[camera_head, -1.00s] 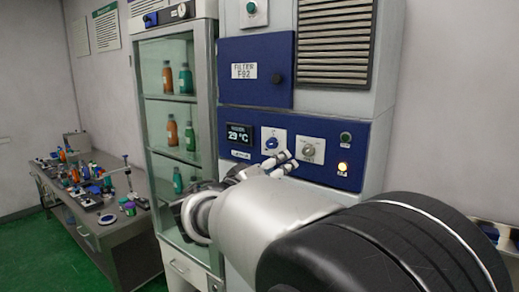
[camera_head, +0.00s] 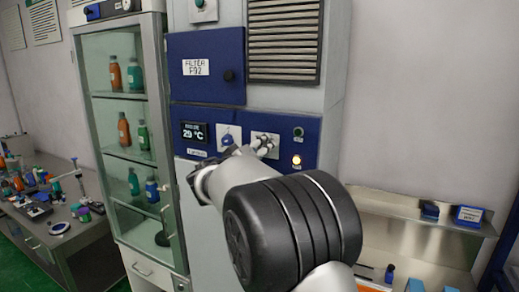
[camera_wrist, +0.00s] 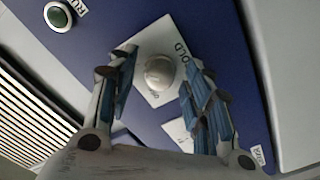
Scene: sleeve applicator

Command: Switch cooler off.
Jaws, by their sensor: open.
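The cooler's blue control panel (camera_head: 195,112) has a display reading 29 °C, a left dial with a blue knob (camera_head: 227,140) and a right dial on a white plate (camera_head: 274,136). In the wrist view the right dial's round pale knob (camera_wrist: 159,73) sits on its white plate, with the letters "OLD" visible. My gripper (camera_head: 262,147) is open in front of this right dial. In the wrist view its fingers (camera_wrist: 155,80) are on either side of the knob. I cannot tell whether they touch it.
A green button (camera_head: 298,132) sits above the lamp. The blue filter door (camera_head: 207,66) is shut above the panel. A glass cabinet with bottles (camera_head: 125,130) stands left, beside a cluttered bench (camera_head: 85,235). A shelf with small blue boxes (camera_head: 400,208) is at right.

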